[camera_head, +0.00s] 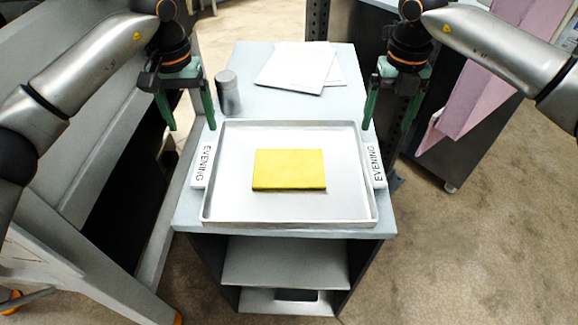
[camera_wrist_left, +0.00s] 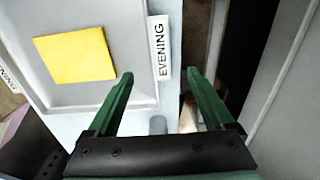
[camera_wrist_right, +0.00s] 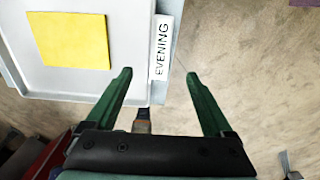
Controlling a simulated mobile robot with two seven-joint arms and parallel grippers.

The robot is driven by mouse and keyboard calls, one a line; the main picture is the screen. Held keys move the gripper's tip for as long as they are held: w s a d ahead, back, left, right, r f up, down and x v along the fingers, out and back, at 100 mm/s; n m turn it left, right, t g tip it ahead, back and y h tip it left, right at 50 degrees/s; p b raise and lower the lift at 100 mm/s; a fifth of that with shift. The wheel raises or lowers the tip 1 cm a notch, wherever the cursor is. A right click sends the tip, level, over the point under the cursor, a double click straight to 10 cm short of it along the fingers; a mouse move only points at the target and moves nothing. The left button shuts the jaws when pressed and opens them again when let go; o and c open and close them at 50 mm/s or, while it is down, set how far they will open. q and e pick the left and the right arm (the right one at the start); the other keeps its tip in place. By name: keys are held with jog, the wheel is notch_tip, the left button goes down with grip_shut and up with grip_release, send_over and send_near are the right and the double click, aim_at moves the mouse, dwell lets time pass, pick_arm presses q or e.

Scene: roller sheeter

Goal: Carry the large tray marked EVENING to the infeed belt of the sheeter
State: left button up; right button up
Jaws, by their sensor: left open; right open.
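The large tray (camera_head: 290,215) is shallow, light grey and rectangular, and lies flat on a small cart. A white handle label marked EVENING (camera_head: 204,163) is on its left side and a second EVENING label (camera_head: 375,163) is on its right. A flat yellow block (camera_head: 289,170) lies in the tray. My left gripper (camera_head: 192,128) is open and empty above the left label, which shows between its fingers in the left wrist view (camera_wrist_left: 161,50). My right gripper (camera_head: 388,126) is open and empty above the right label, also seen in the right wrist view (camera_wrist_right: 162,48).
The cart top (camera_head: 250,75) also holds a grey cylindrical canister (camera_head: 228,92) and white paper sheets (camera_head: 297,66) behind the tray. A large grey machine (camera_head: 60,215) stands close on the left. Pink sheets (camera_head: 490,75) hang at the right. Floor (camera_head: 480,240) is clear at lower right.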

aim_at(205, 162)
pick_arm(q)
notch_tip(205, 162, down, 12)
jog(key=shift+r, duration=0.25)
pick_arm(e)
notch_tip(205, 162, down, 12)
jog(key=shift+r, duration=0.25)
pick_arm(q)
grip_shut()
pick_arm(e)
grip_shut()
pick_arm(q)
jog(key=shift+w+r, duration=0.1)
pick_arm(e)
jog(key=shift+w+r, duration=0.1)
